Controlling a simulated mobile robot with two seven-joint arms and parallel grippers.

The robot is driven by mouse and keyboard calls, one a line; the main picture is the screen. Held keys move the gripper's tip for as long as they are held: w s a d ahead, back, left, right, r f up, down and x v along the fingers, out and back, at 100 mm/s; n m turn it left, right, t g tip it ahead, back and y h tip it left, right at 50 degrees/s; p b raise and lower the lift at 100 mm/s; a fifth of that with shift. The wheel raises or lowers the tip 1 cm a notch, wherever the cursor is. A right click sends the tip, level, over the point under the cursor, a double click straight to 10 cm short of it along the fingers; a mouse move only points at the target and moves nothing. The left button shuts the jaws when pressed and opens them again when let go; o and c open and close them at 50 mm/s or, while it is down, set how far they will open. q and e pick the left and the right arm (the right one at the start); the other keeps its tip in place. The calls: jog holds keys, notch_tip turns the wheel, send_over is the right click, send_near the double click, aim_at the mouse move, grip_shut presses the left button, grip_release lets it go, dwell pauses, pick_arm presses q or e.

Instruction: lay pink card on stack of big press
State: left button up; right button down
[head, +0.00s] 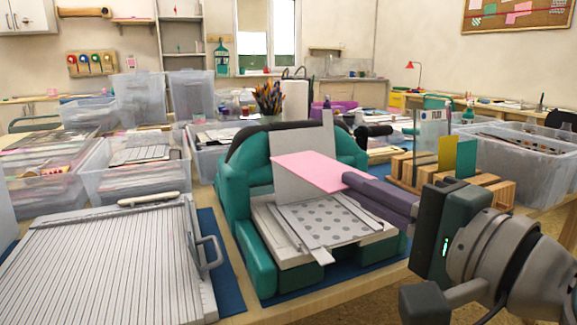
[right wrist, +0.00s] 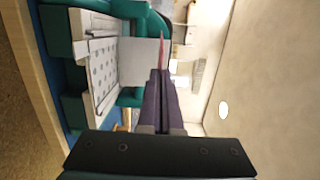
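The pink card (head: 308,171) is held out flat above the big press (head: 254,265), left of my right gripper (head: 350,181). My right gripper's purple fingers are shut on the card's near right end. The right wrist view shows the card (right wrist: 162,48) edge-on between the fingertips (right wrist: 160,72). The big press is teal with a pale upright plate. Its stack (head: 330,222), topped by a grey-dotted sheet, lies on the white bed below the card, with a visible gap. The stack also shows in the right wrist view (right wrist: 103,72). My left gripper is not in view.
A ribbed grey board (head: 110,255) with a handle lies left of the press. A wooden slotted rack (head: 440,172) with upright cards stands right of it, close to my right arm. Clear plastic bins (head: 135,172) stand left and right. A pencil pot (head: 270,103) stands behind.

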jog(key=shift+m+t+h, duration=0.6)
jog(key=shift+m+h, duration=0.1)
jog(key=shift+h, duration=0.2)
jog(key=d+f, duration=0.2)
jog(key=d, duration=0.1)
jog(key=shift+s+f, duration=0.3)
jog(key=shift+f, duration=0.05)
jog(key=shift+s, duration=0.1)
jog(key=shift+f+b, duration=0.75)
jog(key=shift+b, duration=0.15)
jog(key=shift+f, duration=0.25)
jog(key=shift+f+b, duration=0.1)
jog(key=shift+b, duration=0.25)
